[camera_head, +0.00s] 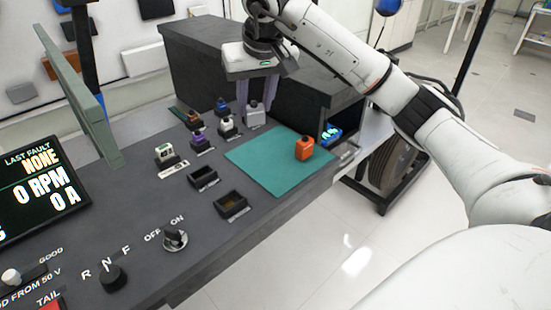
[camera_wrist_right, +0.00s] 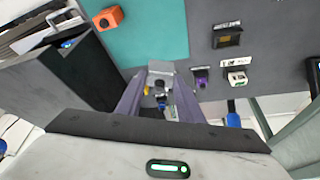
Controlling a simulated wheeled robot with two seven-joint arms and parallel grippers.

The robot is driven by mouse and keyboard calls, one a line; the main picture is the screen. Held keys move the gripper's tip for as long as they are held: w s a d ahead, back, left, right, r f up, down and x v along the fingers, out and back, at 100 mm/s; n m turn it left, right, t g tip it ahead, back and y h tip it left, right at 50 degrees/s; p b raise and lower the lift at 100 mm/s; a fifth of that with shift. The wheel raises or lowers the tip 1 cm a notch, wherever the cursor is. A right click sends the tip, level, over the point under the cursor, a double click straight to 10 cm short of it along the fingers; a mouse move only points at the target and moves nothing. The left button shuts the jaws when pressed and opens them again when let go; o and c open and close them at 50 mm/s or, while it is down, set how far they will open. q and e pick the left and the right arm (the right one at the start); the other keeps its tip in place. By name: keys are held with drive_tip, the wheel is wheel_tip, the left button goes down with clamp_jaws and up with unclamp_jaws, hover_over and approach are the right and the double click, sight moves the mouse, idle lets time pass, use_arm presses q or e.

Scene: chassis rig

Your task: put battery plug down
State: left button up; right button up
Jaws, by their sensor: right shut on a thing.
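My right gripper (camera_head: 256,100) is above the back of the dark bench, its purple fingers pointing down around a grey plug (camera_head: 254,115), which looks like the battery plug. In the right wrist view the grey plug (camera_wrist_right: 160,68) sits between the fingertips (camera_wrist_right: 160,88). The fingers are closed on its sides. I cannot tell whether its underside touches the bench. My left gripper is in neither view.
An orange block (camera_head: 304,148) stands on the teal mat (camera_head: 262,162) to the right. White (camera_head: 226,125), blue (camera_head: 222,105), brown (camera_head: 196,121) and purple (camera_head: 201,141) plugs crowd the left side. Two empty-looking black sockets (camera_head: 231,207) are nearer. A dark cabinet (camera_head: 205,65) stands behind.

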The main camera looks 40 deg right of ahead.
sight(258, 118)
drive_tip(key=f, duration=0.5)
drive_tip(key=shift+w+d+f, duration=0.15)
drive_tip(key=shift+d+f, duration=0.15)
drive_tip(key=shift+f+b, duration=0.35)
drive_tip(key=shift+f, duration=1.7)
drive_tip(key=shift+f, duration=0.2)
drive_tip(key=o, duration=1.1)
drive_tip(key=shift+c, duration=0.2)
drive_tip(key=shift+r, duration=0.65)
drive_tip(key=v, duration=1.1)
drive_tip(key=shift+p, duration=0.45)
